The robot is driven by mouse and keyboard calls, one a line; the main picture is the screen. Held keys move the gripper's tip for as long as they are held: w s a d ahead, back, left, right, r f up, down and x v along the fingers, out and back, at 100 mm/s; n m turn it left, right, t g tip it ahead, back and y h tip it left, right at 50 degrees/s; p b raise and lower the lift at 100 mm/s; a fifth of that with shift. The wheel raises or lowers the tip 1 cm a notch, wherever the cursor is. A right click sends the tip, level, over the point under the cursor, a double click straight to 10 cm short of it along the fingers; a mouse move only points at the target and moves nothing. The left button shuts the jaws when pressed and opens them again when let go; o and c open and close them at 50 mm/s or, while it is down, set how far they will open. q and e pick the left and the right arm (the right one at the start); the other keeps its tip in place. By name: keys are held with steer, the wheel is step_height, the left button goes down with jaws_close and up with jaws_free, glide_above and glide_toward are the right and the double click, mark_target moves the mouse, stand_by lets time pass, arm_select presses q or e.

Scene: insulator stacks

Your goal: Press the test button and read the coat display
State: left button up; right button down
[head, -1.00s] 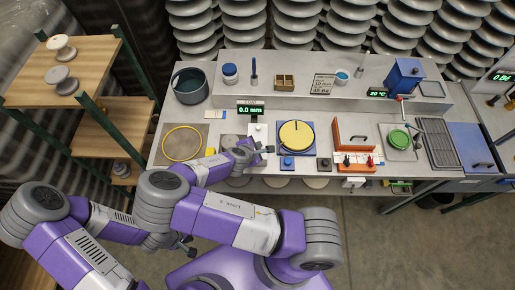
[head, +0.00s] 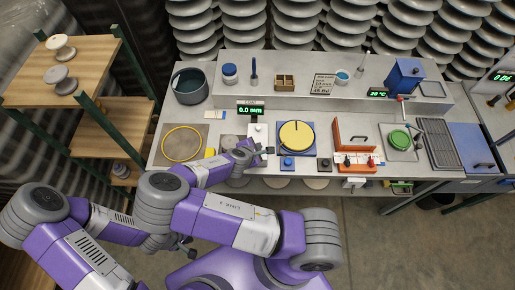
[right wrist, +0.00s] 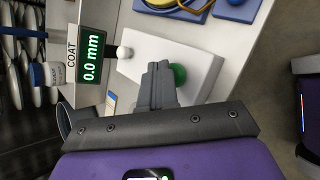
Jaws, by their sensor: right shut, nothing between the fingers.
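The coat display (head: 250,110) stands at the back of the bench and reads 0.0 mm in green. It also shows at the left of the right wrist view (right wrist: 91,57), beside the word COAT. A green button (right wrist: 179,75) sits on a white plate (right wrist: 205,62) with a white knob (right wrist: 124,52). My right gripper (right wrist: 159,68) is shut and empty, its fingertips over the plate beside the button and partly covering it. Contact cannot be told. In the head view my right gripper (head: 267,150) hides the button. My left gripper (head: 190,252) is small and dark, low in the head view.
A yellow disc on a blue base (head: 283,151) stands just right of my right gripper, with a blue button (head: 288,162) in front. A yellow ring (head: 182,143) lies left.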

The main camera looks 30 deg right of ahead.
steer(key=shift+f, duration=0.35)
steer(key=shift+r, duration=0.15)
stand_by(0.4)
steer(key=shift+r+p, duration=0.75)
steer(key=shift+r, duration=0.25)
step_height(320, 180, up, 5)
steer(key=p, duration=0.4)
steer(key=shift+r, duration=0.1)
stand_by(0.4)
